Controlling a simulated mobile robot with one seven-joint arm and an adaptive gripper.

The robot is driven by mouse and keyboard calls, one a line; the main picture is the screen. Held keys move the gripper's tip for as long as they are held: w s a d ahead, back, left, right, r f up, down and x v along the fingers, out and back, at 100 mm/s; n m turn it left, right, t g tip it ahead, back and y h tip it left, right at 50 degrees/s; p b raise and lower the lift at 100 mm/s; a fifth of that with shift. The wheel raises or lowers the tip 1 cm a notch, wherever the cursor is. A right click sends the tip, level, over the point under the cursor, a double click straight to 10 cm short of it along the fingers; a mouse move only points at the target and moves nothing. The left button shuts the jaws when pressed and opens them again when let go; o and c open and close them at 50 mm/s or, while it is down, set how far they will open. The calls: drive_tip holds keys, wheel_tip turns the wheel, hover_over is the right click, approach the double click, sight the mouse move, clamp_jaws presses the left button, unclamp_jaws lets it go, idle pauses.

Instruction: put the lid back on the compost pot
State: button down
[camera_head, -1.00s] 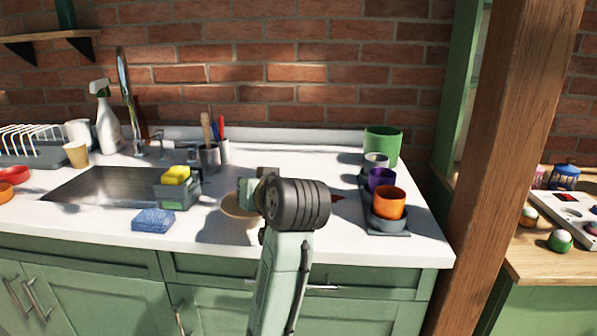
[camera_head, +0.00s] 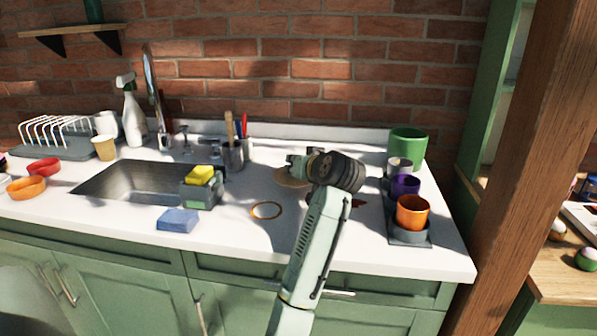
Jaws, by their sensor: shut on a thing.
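The green pot (camera_head: 407,143) stands upright at the back right of the counter; I cannot see into it, and no lid shows on its top. A round tan disc (camera_head: 284,180), which looks like the lid, is at my gripper (camera_head: 297,166). My gripper is shut on it, though the dark wrist joint hides much of the fingers and the disc's right side. The disc is left of the pot and apart from it. I cannot tell its exact height above the counter.
A dark tray (camera_head: 408,238) with an orange cup (camera_head: 412,212), a purple cup (camera_head: 404,186) and a grey cup (camera_head: 399,168) stands in front of the pot. A thin orange ring (camera_head: 266,218) lies on the counter. The sink (camera_head: 120,190) and sponge caddy (camera_head: 201,193) are left.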

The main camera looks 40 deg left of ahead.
drive_tip(key=f, duration=0.1)
drive_tip(key=p, duration=0.1)
drive_tip(key=f, duration=0.1)
drive_tip(key=shift+w+a+f, duration=0.25)
drive_tip(key=shift+w+f, duration=0.1)
drive_tip(key=shift+w, duration=0.05)
drive_tip(key=shift+f, duration=0.45)
drive_tip(key=shift+d+f, duration=0.1)
drive_tip(key=c, duration=1.9)
unclamp_jaws()
drive_tip(key=shift+f, duration=0.1)
drive_tip(key=o, duration=0.4)
drive_tip(key=shift+o, duration=0.2)
